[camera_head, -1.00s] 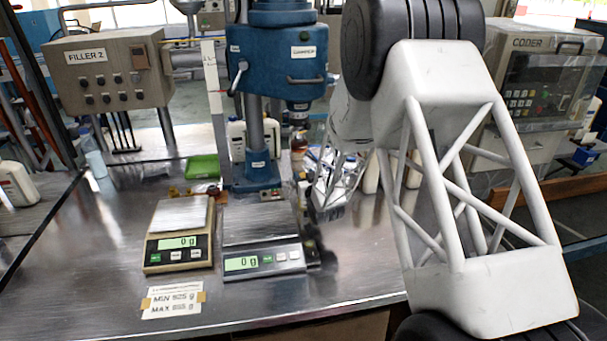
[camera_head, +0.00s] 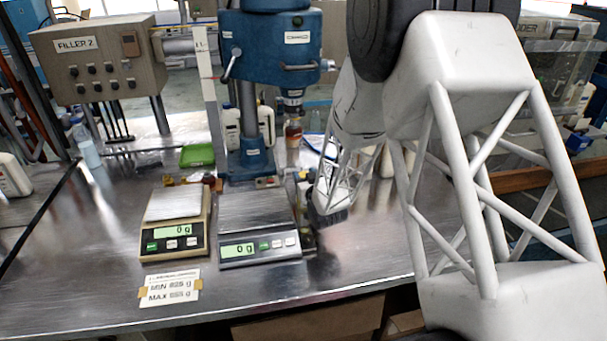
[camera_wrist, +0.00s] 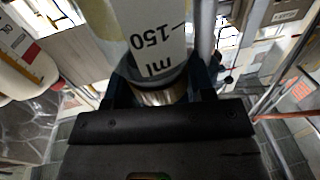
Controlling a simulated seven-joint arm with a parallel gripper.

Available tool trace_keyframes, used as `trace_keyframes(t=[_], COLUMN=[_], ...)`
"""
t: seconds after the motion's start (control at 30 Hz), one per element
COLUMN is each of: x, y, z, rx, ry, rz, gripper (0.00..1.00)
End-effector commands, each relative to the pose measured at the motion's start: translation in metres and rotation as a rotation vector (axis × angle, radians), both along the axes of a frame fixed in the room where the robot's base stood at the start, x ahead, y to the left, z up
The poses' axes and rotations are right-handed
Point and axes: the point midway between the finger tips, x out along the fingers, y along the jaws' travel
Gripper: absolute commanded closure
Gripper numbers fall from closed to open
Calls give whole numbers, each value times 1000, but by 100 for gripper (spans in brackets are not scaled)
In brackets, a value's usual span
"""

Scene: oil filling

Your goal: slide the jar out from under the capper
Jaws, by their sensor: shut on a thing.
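In the wrist view, my gripper (camera_wrist: 160,97) is shut on a pale round container (camera_wrist: 150,35) marked "150 ml", with a silvery band at its near end. I take this to be the jar. In the head view, my gripper (camera_head: 328,212) is low over the table, right of the right-hand scale, and the jar cannot be made out clearly. The blue capper (camera_head: 268,48) stands behind, its head and spindle above the table. An amber bottle (camera_head: 293,134) shows below the spindle, at or behind it; I cannot tell which.
Two scales, a left one (camera_head: 175,207) and a right one (camera_head: 256,215), both read 0 g in front of the capper. A green tray (camera_head: 197,155) lies behind the left scale. A limits card (camera_head: 170,288) is at the front.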

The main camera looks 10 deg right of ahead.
Motion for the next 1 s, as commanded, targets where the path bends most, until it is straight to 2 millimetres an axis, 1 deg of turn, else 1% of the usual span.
trace_keyframes(t=[0.4,0.43,0.6,1.0], x=[-3,-3,-3,-3], y=[0,0,0,0], z=[0,0,0,2], rx=[0,0,0,0], ry=[0,0,0,0], rz=[0,0,0,0], gripper=[78,47,21,21])
